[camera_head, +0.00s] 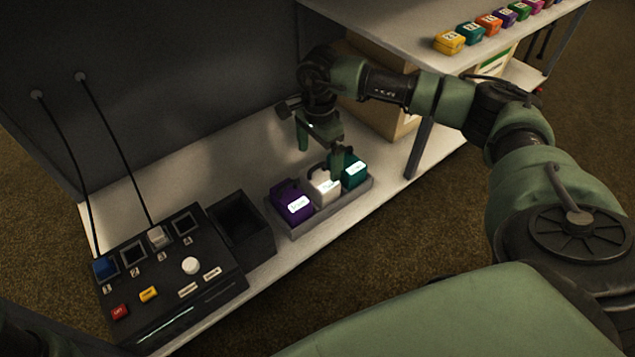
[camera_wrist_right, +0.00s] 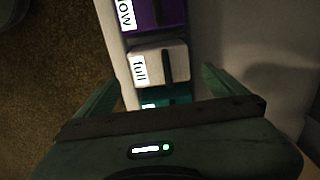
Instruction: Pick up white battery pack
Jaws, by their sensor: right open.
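The white battery pack (camera_head: 322,189) stands in a grey tray (camera_head: 330,208), between a purple pack (camera_head: 292,206) and a teal pack (camera_head: 354,172). In the right wrist view the white pack (camera_wrist_right: 150,66) bears a label reading "full" and has a dark strip on top. My right gripper (camera_head: 320,152) is open above the tray, with one finger near the white and teal packs. In the right wrist view its fingers (camera_wrist_right: 155,88) are spread on either side of the pack row, near the teal pack (camera_wrist_right: 172,96). Nothing shows between them as held. My left gripper is out of view.
A black charger box (camera_head: 170,265) with numbered slots, buttons and two cables stands at left. Blue and whitish packs sit in two slots. An open black bin (camera_head: 240,228) stands between charger and tray. Several coloured packs (camera_head: 489,24) line the upper shelf. A cardboard box (camera_head: 390,105) stands behind my right arm.

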